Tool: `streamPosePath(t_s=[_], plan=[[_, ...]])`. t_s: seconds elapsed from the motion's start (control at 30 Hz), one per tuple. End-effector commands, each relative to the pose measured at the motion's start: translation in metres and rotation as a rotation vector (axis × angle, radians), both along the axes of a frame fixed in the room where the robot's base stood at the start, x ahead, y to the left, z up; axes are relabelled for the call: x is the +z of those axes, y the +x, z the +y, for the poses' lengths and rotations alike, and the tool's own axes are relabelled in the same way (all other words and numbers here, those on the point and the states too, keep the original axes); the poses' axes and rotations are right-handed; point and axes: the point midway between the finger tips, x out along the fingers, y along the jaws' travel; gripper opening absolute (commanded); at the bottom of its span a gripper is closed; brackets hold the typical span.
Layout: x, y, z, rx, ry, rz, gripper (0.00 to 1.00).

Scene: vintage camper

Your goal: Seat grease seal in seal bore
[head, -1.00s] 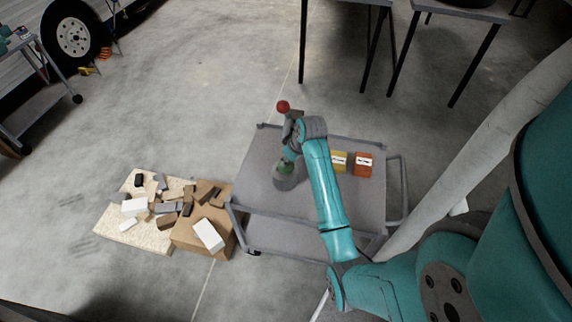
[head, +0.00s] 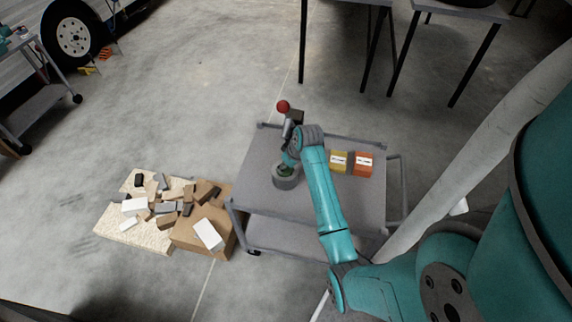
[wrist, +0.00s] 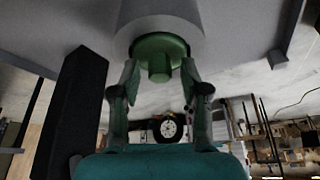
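The green grease seal (wrist: 160,48), with a hexagonal knob in its middle, sits at the mouth of the grey cylindrical housing (wrist: 185,12) in the wrist view. I cannot tell whether it is fully down in the bore. The head view shows the seal (head: 286,169) inside the top of the grey housing (head: 286,183) on the cart. My gripper (wrist: 160,71) is open, with its fingers on both sides of the knob and visible gaps between. In the head view, my gripper (head: 289,160) is just above the seal, partly hidden by the arm.
The grey cart (head: 285,212) also carries a yellow box (head: 339,161) and an orange box (head: 364,166) at right. A red ball (head: 283,106) on a grey stem stands behind the gripper. A dark post (wrist: 70,115) rises close to the gripper's left in the wrist view.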

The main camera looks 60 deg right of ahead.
Motion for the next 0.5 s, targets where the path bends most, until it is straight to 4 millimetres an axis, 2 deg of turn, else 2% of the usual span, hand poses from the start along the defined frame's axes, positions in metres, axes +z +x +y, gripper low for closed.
streamPosePath(t_s=[0.27, 0.37, 0.5], plan=[[0.002, 0.000, 0.000, 0.000, -0.001, -0.001, 0.46], [0.009, -0.002, 0.000, 0.000, -0.001, -0.001, 0.46], [0.030, -0.011, 0.001, -0.001, -0.003, -0.002, 0.46]])
